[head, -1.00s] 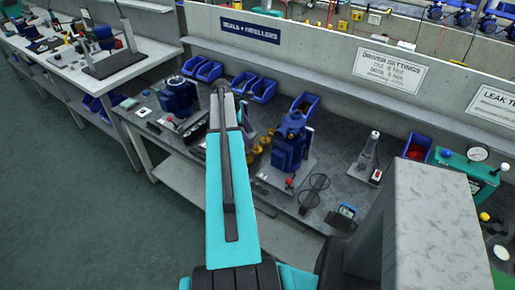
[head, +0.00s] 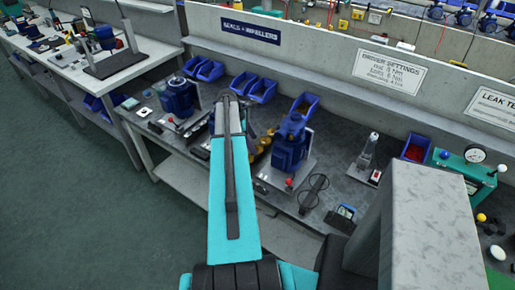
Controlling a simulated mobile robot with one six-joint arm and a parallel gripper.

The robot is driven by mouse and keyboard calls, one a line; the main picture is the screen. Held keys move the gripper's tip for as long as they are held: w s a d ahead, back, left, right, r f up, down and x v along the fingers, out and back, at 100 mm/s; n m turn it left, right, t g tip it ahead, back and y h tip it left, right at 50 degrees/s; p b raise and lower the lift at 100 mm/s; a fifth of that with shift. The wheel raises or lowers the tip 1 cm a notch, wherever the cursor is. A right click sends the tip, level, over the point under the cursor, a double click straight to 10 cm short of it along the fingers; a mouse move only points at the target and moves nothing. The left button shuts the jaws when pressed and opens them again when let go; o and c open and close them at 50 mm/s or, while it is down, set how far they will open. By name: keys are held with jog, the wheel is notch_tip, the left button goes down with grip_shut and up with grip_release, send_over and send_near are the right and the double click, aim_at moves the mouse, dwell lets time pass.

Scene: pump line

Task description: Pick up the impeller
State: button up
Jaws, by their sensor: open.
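My gripper (head: 246,116) is at the far end of my teal arm, a little up and left of the brass parts in the head view. Only a dark bit of it shows; the arm link hides most of it. It is open, and no held part shows. I cannot tell its height above the bench.
A blue pump (head: 292,143) stands on a plate right of the brass parts; another blue pump (head: 177,98) stands to the left. Blue bins (head: 263,88) line the back. Dark rings (head: 313,191) and a small meter (head: 342,216) lie at the front edge.

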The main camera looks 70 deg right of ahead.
jog(key=shift+p+x, duration=0.35)
jog(key=shift+x, duration=1)
jog(key=c, duration=1.2)
jog(key=shift+o, duration=0.2)
jog(key=shift+r, duration=0.15)
notch_tip(320, 180, up, 10)
jog(key=b, duration=0.3)
